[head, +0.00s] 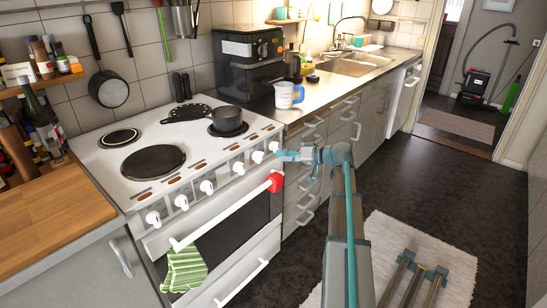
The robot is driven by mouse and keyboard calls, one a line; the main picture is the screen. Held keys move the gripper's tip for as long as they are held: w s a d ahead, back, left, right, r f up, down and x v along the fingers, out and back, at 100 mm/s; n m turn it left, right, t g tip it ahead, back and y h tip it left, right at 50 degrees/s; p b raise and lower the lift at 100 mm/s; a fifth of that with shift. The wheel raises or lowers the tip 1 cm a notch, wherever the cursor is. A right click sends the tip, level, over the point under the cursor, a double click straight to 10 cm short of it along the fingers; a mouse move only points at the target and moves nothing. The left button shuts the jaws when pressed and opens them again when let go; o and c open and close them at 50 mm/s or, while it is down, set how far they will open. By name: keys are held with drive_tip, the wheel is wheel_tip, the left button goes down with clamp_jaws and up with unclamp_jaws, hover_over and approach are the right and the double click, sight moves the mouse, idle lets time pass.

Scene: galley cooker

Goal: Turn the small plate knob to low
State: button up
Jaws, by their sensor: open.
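The white cooker (200,152) has a row of several white knobs along its front panel; the right-end knob (273,146) is closest to my gripper. Other knobs include the left-end knob (153,217) and a middle knob (207,187). I cannot tell which one is the small plate knob, nor read any setting marks. A small hotplate (119,138) is bare at the back left of the cooktop. My gripper (281,155) is open and empty, at the right end of the panel just beside the right-end knob. Whether it touches the knob is not clear.
A dark pan (228,121) and a flat black perforated piece (188,112) sit on the cooktop. A large hotplate (153,162) is bare. A red item (276,182) is at the oven handle's right end; a green striped towel (184,270) hangs left. A measuring jug (287,95) stands on the counter.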

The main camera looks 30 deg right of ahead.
drive_tip(key=v, duration=0.2)
drive_tip(key=shift+s+d, duration=0.15)
drive_tip(key=shift+s, duration=0.05)
drive_tip(key=shift+m, duration=0.3)
drive_tip(key=s+a+f+m+g+h+p, duration=0.1)
drive_tip(key=s+a+f+g+h, duration=0.15)
drive_tip(key=s+a+f, duration=0.6)
drive_tip(key=s+a+f+m+g+h+p, duration=0.1)
drive_tip(key=s+f+g, duration=0.25)
drive_tip(key=f, duration=0.95)
drive_tip(key=s+a+f+m+g+h+p, duration=0.1)
drive_tip(key=s+a+f+g, duration=0.35)
drive_tip(key=f, duration=0.65)
drive_tip(key=s+a+f+n+g+h+p, duration=0.1)
drive_tip(key=s+a, duration=0.5)
drive_tip(key=s, duration=0.6)
drive_tip(key=s+a+f+n+g+h+p, duration=0.2)
drive_tip(key=s+a+f, duration=0.4)
drive_tip(key=s, duration=0.6)
drive_tip(key=s+a+f+n+g+h+p, duration=0.1)
drive_tip(key=s+a+g, duration=0.4)
drive_tip(key=s, duration=0.7)
wheel_tip(320, 180, down, 3)
drive_tip(key=shift+s+a+r+n+h+p, duration=0.2)
drive_tip(key=shift+s+a+n+h+p, duration=0.35)
drive_tip(key=shift+p, duration=0.7)
